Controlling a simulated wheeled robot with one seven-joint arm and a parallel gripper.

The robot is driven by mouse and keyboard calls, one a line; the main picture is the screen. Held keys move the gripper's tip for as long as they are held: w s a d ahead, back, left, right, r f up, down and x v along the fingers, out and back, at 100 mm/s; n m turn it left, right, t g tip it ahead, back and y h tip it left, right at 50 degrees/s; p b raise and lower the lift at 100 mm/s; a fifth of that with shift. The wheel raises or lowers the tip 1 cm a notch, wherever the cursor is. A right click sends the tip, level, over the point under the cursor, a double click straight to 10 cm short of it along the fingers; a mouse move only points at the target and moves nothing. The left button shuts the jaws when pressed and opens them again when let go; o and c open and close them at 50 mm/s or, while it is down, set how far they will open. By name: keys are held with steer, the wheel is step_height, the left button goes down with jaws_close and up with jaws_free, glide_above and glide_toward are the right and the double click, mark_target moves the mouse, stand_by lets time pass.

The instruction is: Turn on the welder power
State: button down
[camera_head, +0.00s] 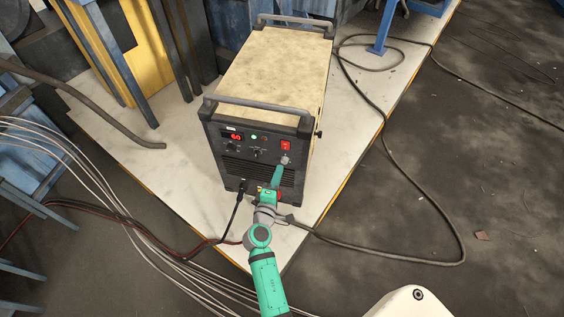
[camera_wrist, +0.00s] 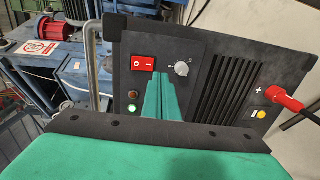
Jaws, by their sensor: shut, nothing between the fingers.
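The welder (camera_head: 272,72) is a box with a cream top and black front panel, standing on a pale platform. Its red rocker switch (camera_head: 286,146) is at the panel's upper right and also shows in the wrist view (camera_wrist: 142,62), marked O and I. A grey knob (camera_head: 285,159) is beside the switch. A red digital display (camera_head: 234,136) is lit, and a green lamp (camera_head: 253,136) glows. My green gripper (camera_head: 277,172) is shut and empty, its tips (camera_wrist: 160,78) close to the panel near the switch and knob. I cannot tell whether they touch it.
A red plug (camera_wrist: 287,99) sticks out of the panel. Grey handle bars (camera_head: 258,106) cross the welder's top edges. Cables (camera_head: 235,215) run from its front over the platform (camera_head: 150,175). Dark floor is mostly open at right. Blue machinery stands behind.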

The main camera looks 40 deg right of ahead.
steer(key=v, duration=0.6)
steer(key=shift+s+a+f, duration=0.15)
steer(key=shift+a+f, duration=0.15)
steer(key=shift+f, duration=0.45)
steer(key=s+a+f+m+t+y, duration=0.15)
steer(key=s+a+y, duration=0.25)
steer(key=s+a, duration=0.4)
steer(key=s+a+f+t+y, duration=0.1)
steer(key=s+a+f+y, duration=0.25)
steer(key=s+a, duration=0.4)
steer(key=s+a+r+m+t+y, duration=0.1)
steer(key=s+a+r+m+y, duration=0.1)
steer(key=s+a+r, duration=0.3)
steer(key=s+a+r+m+t+y, duration=0.1)
steer(key=s+a+r+m+y, duration=0.2)
steer(key=s+a+r, duration=0.3)
step_height(320, 180, up, 5)
steer(key=s+m, duration=0.1)
steer(key=s, duration=0.1)
steer(key=shift+s+f, duration=0.15)
steer(key=shift+s, duration=0.25)
